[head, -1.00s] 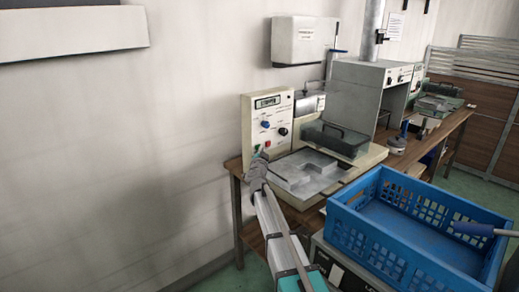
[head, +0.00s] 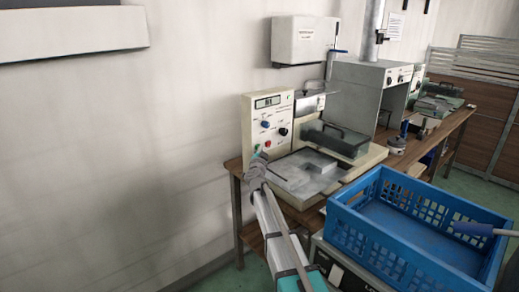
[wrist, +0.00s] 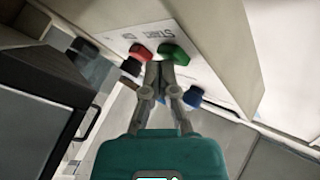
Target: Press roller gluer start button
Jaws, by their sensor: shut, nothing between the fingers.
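The roller gluer's cream control panel (head: 255,110) stands at the left end of the bench, with a lit display (head: 268,101). In the wrist view, the green button (wrist: 174,53) is beside the printed word START, with a red button (wrist: 140,52) to its left. My gripper (wrist: 160,66) is shut and empty, its fingertips just below and between these two buttons. Whether they touch the green button, I cannot tell. In the head view my gripper (head: 257,160) is at the panel's lower part, partly hiding the green button (head: 258,148).
A blue knob (head: 265,124) and a black knob (head: 283,131) are on the panel. A blue crate (head: 345,220) stands in front at right. The wall side at left is clear.

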